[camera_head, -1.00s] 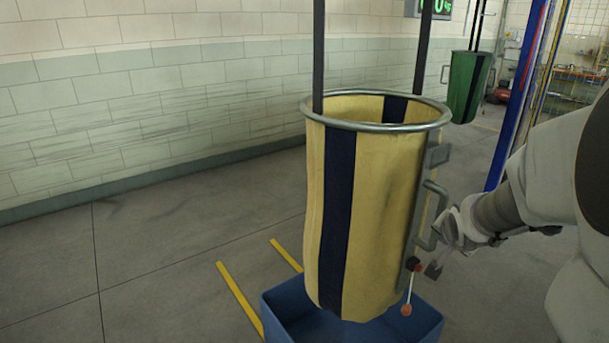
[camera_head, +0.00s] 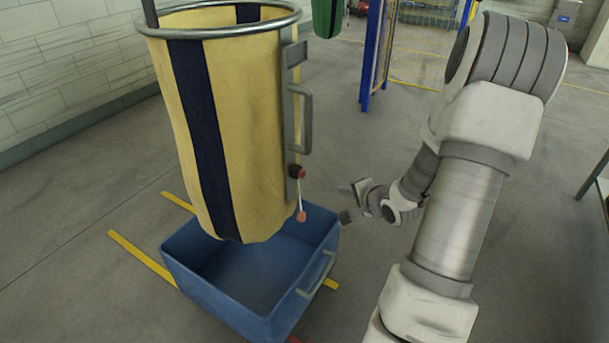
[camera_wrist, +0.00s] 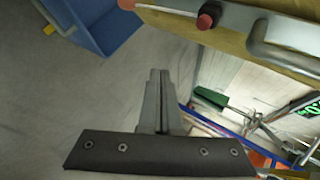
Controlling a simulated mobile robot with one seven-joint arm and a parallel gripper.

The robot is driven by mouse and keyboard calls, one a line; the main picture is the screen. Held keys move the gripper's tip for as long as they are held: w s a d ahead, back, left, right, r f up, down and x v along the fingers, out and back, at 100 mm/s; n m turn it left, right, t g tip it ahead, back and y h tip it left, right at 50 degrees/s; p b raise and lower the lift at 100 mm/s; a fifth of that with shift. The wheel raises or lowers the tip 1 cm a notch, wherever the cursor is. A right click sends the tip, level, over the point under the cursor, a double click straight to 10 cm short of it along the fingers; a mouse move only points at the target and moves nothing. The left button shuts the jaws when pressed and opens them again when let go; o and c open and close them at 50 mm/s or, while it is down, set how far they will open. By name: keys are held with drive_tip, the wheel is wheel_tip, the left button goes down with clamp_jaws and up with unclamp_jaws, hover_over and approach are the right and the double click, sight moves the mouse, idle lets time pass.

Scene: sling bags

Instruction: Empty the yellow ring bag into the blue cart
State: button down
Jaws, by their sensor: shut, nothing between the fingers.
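In the wrist view my gripper (camera_wrist: 160,75) is shut and empty, with the bag (camera_wrist: 225,40) and the red knob (camera_wrist: 209,15) above right.
A green bag (camera_head: 327,15) hangs farther back. Blue posts with mesh (camera_head: 374,55) stand behind. Yellow floor lines (camera_head: 142,257) run beside the cart. A brick wall is on the left; the floor right of the cart is open.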

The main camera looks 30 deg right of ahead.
sight(302, 174)
drive_tip(key=shift+w, duration=0.1)
drive_tip(key=w+a+b, duration=0.4)
drive_tip(key=w, duration=0.3)
drive_tip(key=shift+w+a, duration=0.2)
drive_tip(key=shift+a, duration=0.05)
idle(1.9)
drive_tip(key=shift+w+a, duration=0.2)
drive_tip(key=shift+w, duration=0.15)
drive_tip(key=shift+w+a, duration=0.3)
drive_tip(key=shift+w, duration=0.25)
idle(0.6)
idle(0.4)
drive_tip(key=shift+s+d+p, duration=0.25)
drive_tip(key=shift+s+p, duration=0.15)
drive_tip(key=shift+s, duration=0.05)
drive_tip(key=shift+s+d+p, duration=0.2)
drive_tip(key=shift+s+p, duration=0.2)
drive_tip(key=shift+s, duration=0.05)
drive_tip(key=shift+s+d, duration=0.1)
